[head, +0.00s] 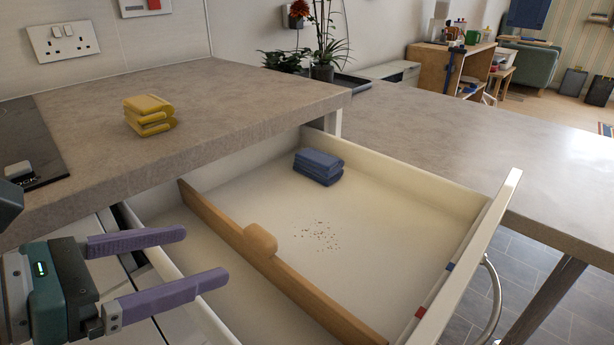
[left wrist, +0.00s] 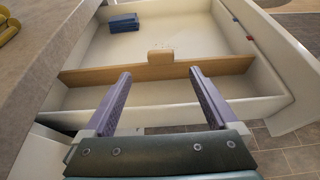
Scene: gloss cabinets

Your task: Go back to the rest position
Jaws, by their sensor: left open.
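My left gripper (head: 206,262) is at the lower left of the head view, with its purple fingers wide apart and nothing between them. It is over the near left edge of an open white drawer (head: 410,184). In the left wrist view the left gripper (left wrist: 158,75) points toward the drawer's wooden divider (left wrist: 110,74). The divider (head: 225,225) has a small wooden knob-like block (head: 261,240) at its middle. A folded blue cloth (head: 318,166) lies in the drawer's far compartment and also shows in the left wrist view (left wrist: 123,22). My right gripper is not in view.
A folded yellow cloth (head: 149,115) lies on the counter (head: 215,92) above the drawer. Dark crumbs (head: 317,236) lie on the drawer floor. The drawer front has a metal handle (head: 492,300). A second worktop (head: 470,135) extends at the right. Potted plants (head: 322,72) stand behind.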

